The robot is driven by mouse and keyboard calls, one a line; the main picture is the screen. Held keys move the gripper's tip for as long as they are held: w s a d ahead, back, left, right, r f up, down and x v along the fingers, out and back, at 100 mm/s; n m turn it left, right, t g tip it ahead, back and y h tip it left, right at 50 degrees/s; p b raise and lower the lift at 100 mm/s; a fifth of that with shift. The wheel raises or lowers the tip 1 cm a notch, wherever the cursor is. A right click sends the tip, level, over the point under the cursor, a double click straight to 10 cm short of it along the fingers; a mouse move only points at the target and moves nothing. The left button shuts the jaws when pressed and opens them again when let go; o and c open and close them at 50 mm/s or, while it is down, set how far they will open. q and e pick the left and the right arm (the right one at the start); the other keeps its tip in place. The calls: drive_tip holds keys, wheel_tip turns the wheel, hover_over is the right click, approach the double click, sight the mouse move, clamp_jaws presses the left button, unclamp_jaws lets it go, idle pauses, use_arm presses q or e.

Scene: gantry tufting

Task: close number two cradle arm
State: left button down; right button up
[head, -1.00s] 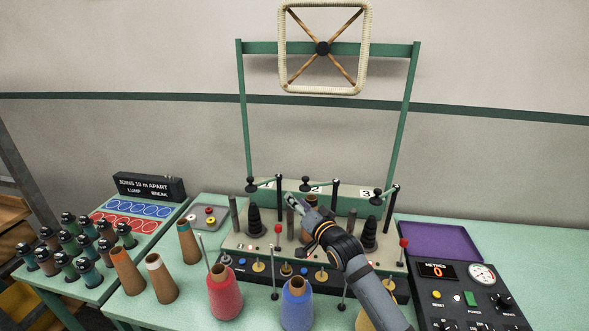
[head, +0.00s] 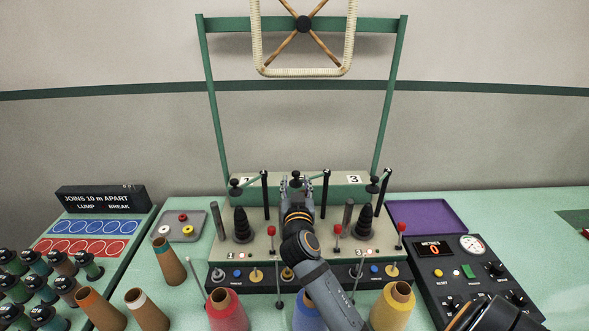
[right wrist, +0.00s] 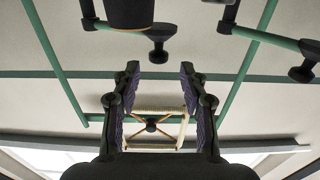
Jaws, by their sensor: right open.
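The number two cradle arm is the middle green arm on the machine. Its black knob (head: 296,176) shows just beyond my right gripper (head: 297,188), and its black post (head: 326,188) stands to the right. My right gripper is open and empty, pointing away toward the knob. In the right wrist view, the open fingers (right wrist: 160,72) have a black knob (right wrist: 157,33) beyond their tips, near a dark, orange-rimmed round thing (right wrist: 129,12). I cannot tell if they touch. My arm hides most of the middle station. My left gripper is out of view.
The number one knob (head: 235,184) and number three knob (head: 373,186) flank the middle. Red-topped levers (head: 337,231) stand in front. Red (head: 227,312) and yellow (head: 392,308) cones stand nearer. A control box (head: 455,270) is at right; a green gantry frame (head: 215,100) rises behind.

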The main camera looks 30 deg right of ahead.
sight(296, 175)
drive_tip(key=p+x, duration=0.1)
drive_tip(key=x, duration=0.3)
drive_tip(key=shift+w+d, duration=0.45)
drive_tip(key=shift+w, duration=0.05)
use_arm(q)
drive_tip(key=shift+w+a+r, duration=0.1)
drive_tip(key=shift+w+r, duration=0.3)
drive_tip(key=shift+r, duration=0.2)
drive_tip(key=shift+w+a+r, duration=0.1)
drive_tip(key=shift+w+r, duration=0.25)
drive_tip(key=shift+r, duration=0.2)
use_arm(e)
clamp_jaws()
